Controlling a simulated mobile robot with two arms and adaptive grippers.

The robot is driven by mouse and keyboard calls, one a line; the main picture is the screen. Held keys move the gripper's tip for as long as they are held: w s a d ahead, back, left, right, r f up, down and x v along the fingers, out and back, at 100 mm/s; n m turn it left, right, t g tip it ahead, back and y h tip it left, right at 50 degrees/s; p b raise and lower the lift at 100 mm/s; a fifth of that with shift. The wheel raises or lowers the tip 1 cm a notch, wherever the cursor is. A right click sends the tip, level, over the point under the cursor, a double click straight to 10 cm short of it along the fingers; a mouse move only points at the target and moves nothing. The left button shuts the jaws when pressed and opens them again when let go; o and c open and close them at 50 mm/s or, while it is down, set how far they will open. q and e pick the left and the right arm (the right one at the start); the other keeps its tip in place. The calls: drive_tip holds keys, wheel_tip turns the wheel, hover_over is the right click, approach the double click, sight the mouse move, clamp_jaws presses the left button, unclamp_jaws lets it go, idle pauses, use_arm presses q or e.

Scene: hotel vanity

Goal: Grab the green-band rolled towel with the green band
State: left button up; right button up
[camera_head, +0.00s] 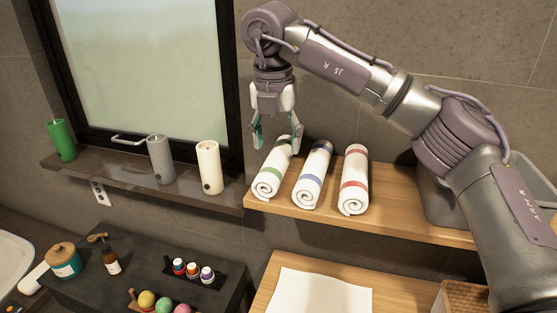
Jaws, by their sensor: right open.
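The green-band rolled towel (271,177) is white with a green band and lies leftmost of three rolled towels on the wooden shelf (390,221). Beside it lie a blue-band towel (313,174) and, to the right, a red-band towel (354,181). My right gripper (275,142) points down, open, at the far end of the green-band towel, with its fingers on either side of that end in the picture. I cannot tell whether they touch it. Nothing is held. My left gripper is not in view.
A dark ledge (128,179) at left holds a green candle (61,140), a grey candle (160,158) and a white candle (209,167). A grey bin (437,203) stands right of the towels. Below are a dark tray with small bottles and a white cloth (318,292).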

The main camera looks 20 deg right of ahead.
sight(278, 153)
drive_tip(key=shift+w+f, duration=0.2)
drive_tip(key=shift+f, duration=0.15)
drive_tip(key=f+p, duration=0.2)
drive_tip(key=p, duration=0.1)
drive_tip(key=shift+w+d+f, duration=0.15)
drive_tip(key=shift+d+f, duration=0.05)
drive_tip(key=shift+f, duration=0.15)
wheel_tip(278, 153, down, 2)
drive_tip(key=shift+w+d, duration=0.1)
drive_tip(key=shift+d, duration=0.05)
drive_tip(key=shift+w+f, duration=0.1)
drive_tip(key=shift+f, duration=0.1)
drive_tip(key=c, duration=0.5)
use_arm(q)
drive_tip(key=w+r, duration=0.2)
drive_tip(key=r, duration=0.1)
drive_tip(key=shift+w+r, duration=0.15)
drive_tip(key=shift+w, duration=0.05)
use_arm(e)
drive_tip(key=c, duration=0.4)
drive_tip(key=shift+r, duration=0.1)
